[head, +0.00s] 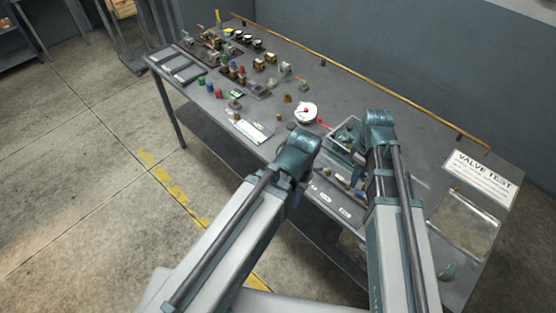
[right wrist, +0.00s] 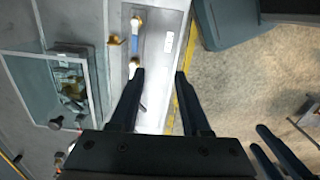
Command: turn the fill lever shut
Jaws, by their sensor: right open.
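My right gripper (right wrist: 160,76) is open and empty in the right wrist view, its fingers over the edge of a pale panel (right wrist: 162,48). Beside the left fingertip is a brass fitting (right wrist: 133,66). A blue handle-like part (right wrist: 135,44) lies in line with it and appears apart from the fingers. I cannot tell for sure whether this is the fill lever. A thin dark rod shows partly behind the left finger. In the head view my arms hide much of this area. Two dark fingers (right wrist: 272,148) at the lower right may be my left gripper; their opening is unclear.
A glass-sided tank (right wrist: 98,95) stands left of the panel. A round white gauge (head: 306,112) sits behind it on the grey bench. A VALVE TEST sign (head: 481,178) lies at the right. Several small parts crowd the far left end. The bench's front edge is close.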

